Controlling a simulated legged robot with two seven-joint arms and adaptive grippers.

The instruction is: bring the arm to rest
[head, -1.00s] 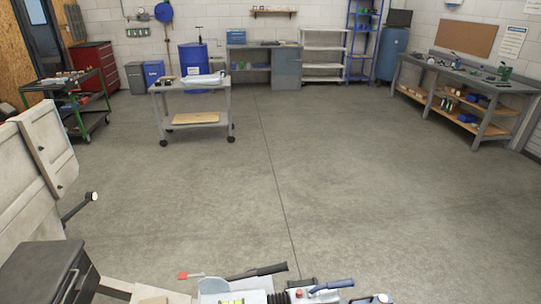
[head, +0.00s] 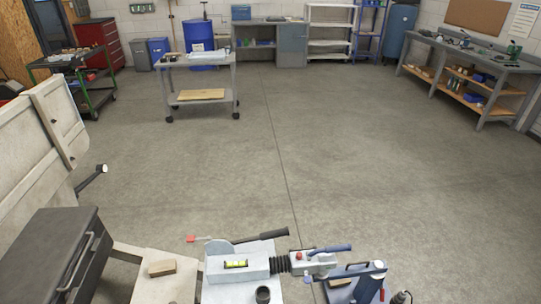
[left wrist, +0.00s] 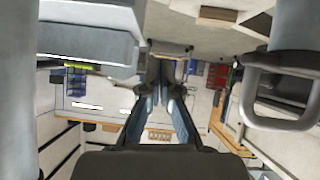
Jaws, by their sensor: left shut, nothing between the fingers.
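My left gripper (left wrist: 160,85) shows in the left wrist view, its two dark and blue-grey fingers drawn together with nothing between them. It appears clear of everything around it. A pale grey housing (left wrist: 85,45) with a yellow-green strip fills the upper left of that view. A grey handle (left wrist: 250,95) on a dark body is at the right. Neither of my arms shows in the head view, and my right gripper is in neither view.
In the head view, the trailer coupling (head: 290,262) with a level vial (head: 236,264) lies at the bottom. A dark toolbox (head: 48,255) and pale trailer panel (head: 40,150) stand left. A cart (head: 203,100) and workbench (head: 470,62) are farther off. The middle floor (head: 330,150) is free.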

